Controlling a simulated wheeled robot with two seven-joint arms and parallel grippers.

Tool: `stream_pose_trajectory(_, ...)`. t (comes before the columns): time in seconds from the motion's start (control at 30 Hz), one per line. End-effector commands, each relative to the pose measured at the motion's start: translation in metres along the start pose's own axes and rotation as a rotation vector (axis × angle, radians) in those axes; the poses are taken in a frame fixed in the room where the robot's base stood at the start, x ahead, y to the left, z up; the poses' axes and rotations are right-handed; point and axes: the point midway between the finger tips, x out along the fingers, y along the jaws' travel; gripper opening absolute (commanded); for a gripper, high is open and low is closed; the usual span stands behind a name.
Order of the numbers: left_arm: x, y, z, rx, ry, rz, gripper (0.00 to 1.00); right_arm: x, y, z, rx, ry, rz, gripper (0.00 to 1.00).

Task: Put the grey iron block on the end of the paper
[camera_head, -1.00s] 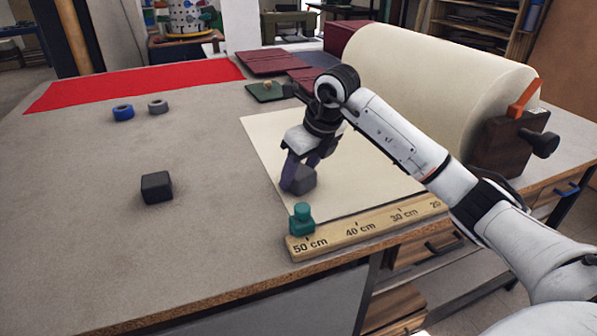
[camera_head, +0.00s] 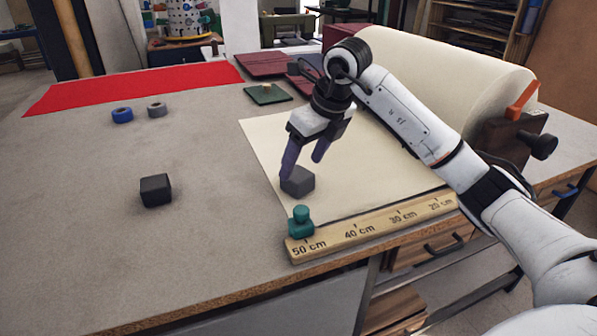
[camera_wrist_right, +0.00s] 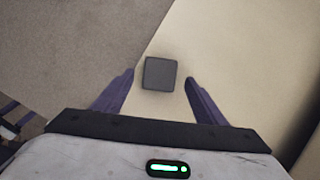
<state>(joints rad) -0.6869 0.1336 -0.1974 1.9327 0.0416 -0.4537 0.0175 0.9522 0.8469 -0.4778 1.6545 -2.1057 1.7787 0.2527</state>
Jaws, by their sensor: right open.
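A grey block (camera_head: 298,181) lies on the paper (camera_head: 265,135), close to its left end edge. In the right wrist view the grey block (camera_wrist_right: 160,73) sits between and beyond the fingertips, on the paper (camera_wrist_right: 215,50) by its edge. My right gripper (camera_head: 303,165) is open and empty, just above the block and apart from it. A darker block (camera_head: 156,190) lies on the bare table to the left. The paper runs from a large cream roll (camera_head: 440,90). My left gripper is not in view.
A wooden ruler (camera_head: 372,228) lies along the paper's front side, with a teal stop (camera_head: 301,222) near its 50 cm mark. A blue ring (camera_head: 122,114), a grey ring (camera_head: 157,109), a red cloth (camera_head: 140,84) and a green plate (camera_head: 268,94) lie farther back.

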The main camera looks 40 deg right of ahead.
Motion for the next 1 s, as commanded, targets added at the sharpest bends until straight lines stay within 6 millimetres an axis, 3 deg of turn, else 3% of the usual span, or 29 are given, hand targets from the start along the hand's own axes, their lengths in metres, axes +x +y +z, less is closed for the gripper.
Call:
stream_pose_trajectory(0.2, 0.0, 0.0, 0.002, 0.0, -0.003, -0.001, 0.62, -0.045, -0.001, 0.001, 0.0, -0.003, -0.002, 0.65)
stream_pose_trajectory(0.4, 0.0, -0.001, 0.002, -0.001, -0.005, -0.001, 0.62, -0.066, 0.0, 0.0, -0.001, 0.0, 0.0, 0.65)
stream_pose_trajectory(1.0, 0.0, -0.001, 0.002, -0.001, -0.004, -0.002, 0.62, -0.068, 0.0, 0.0, 0.0, 0.001, 0.0, 0.65)
